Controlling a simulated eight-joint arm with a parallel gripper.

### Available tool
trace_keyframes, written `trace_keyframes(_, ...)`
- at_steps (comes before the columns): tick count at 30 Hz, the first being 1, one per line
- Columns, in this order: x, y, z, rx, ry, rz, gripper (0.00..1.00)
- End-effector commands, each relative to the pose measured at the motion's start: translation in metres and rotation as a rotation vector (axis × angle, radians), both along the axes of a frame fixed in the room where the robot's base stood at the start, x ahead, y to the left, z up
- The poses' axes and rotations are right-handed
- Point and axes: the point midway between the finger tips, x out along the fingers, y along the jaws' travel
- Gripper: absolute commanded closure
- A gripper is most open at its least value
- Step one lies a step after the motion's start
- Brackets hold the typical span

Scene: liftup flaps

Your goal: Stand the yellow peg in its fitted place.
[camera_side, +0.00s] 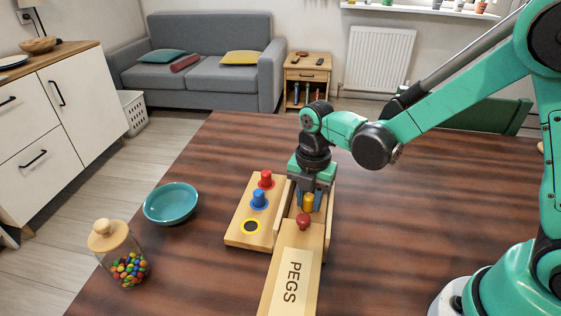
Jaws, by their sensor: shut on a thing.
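The yellow peg (308,203) is between the fingers of my gripper (308,198), which is shut on it. The peg is upright in or just above the open far part of the wooden box; I cannot tell whether it touches the floor of the box. A wooden board (239,209) stands left of the box. Its near place, a dark hole with a yellow ring (251,226), is empty. A blue peg (259,198) and a red peg (266,179) stand in the other ringed places. The fingertips are partly hidden behind the peg and box.
The box lid (281,275), marked PEGS, has a dark red knob (303,221) close in front of the peg. A teal bowl (171,203) and a glass jar of sweets (128,268) stand at the left. The table (410,235) is clear right of the box.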

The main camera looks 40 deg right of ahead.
Motion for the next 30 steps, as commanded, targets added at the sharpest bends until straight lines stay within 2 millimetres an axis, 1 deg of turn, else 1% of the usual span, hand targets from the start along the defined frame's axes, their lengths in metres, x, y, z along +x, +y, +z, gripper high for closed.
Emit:
trace_keyframes(5,0.0,0.0,0.004,0.0,0.0,0.0,1.0)
trace_keyframes(8,0.0,0.0,0.011,0.0,0.0,0.0,1.0)
trace_keyframes(11,0.0,0.0,0.023,0.0,0.0,0.0,1.0)
trace_keyframes(14,0.0,0.0,0.04,0.0,0.0,0.0,1.0)
trace_keyframes(17,-0.001,0.0,0.062,0.0,0.0,0.0,1.0)
trace_keyframes(24,0.0,0.0,0.126,0.0,0.0,0.0,1.0)
trace_keyframes(27,-0.001,0.0,0.149,0.0,0.0,0.0,1.0)
trace_keyframes(30,0.0,0.0,0.167,0.0,0.0,0.0,1.0)
